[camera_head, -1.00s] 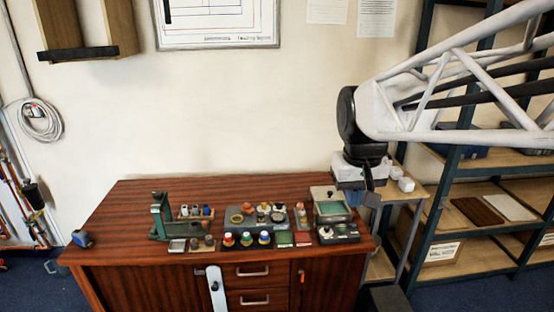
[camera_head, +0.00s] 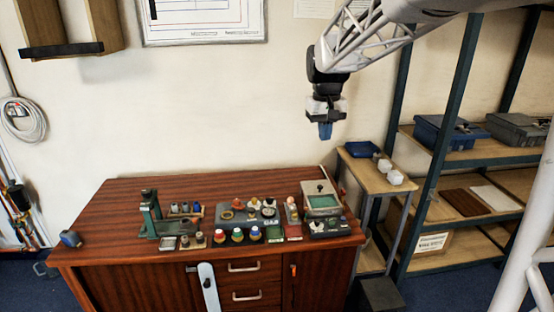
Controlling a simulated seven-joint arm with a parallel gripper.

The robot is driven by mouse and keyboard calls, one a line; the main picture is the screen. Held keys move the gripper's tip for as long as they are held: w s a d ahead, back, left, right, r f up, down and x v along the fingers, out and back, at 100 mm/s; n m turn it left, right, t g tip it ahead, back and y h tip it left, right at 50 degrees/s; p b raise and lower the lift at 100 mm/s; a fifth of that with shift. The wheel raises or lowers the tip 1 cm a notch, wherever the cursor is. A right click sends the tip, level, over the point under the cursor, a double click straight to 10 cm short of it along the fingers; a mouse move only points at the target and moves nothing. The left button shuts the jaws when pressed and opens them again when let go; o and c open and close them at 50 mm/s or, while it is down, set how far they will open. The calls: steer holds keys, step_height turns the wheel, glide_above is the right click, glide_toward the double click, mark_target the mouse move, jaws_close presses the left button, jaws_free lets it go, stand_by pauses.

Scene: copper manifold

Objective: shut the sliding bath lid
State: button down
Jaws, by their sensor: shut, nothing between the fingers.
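The bath (camera_head: 341,211) is a small light box at the back right of the wooden bench. Its pale sliding lid (camera_head: 308,187), with a small dark knob, covers the far part. The near part is open and shows a green inside. My gripper (camera_head: 325,136) has blue fingertips pointing down. It is high above the bath, well clear of it, in front of the wall. It is shut and empty.
A control box (camera_head: 328,229) stands right in front of the bath. Several coloured-cap bottles and small parts crowd the bench's middle. A side table (camera_head: 372,180) with a blue tray (camera_head: 361,149) and white cups (camera_head: 395,178) stands to the right. The bench's left top is mostly clear.

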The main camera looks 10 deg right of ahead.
steer(key=w+d+f+g, duration=0.1)
steer(key=w+d+f, duration=0.15)
steer(key=w, duration=0.65)
steer(key=w+d+f, duration=0.1)
steer(key=w+f, duration=0.3)
steer(key=w, duration=0.5)
steer(key=w+d+f+g, duration=0.1)
steer(key=w+f, duration=0.2)
steer(key=w, duration=0.6)
steer(key=w+d+f+g, duration=0.1)
steer(key=w+d+f, duration=0.1)
steer(key=w+f, duration=0.7)
steer(key=w+d+f+n, duration=0.1)
steer(key=w+d+f, duration=0.2)
steer(key=w+f, duration=0.7)
steer(key=shift+d+f+g, duration=0.3)
steer(key=shift+f+g, duration=0.1)
steer(key=shift+f, duration=0.4)
steer(key=shift+f, duration=0.15)
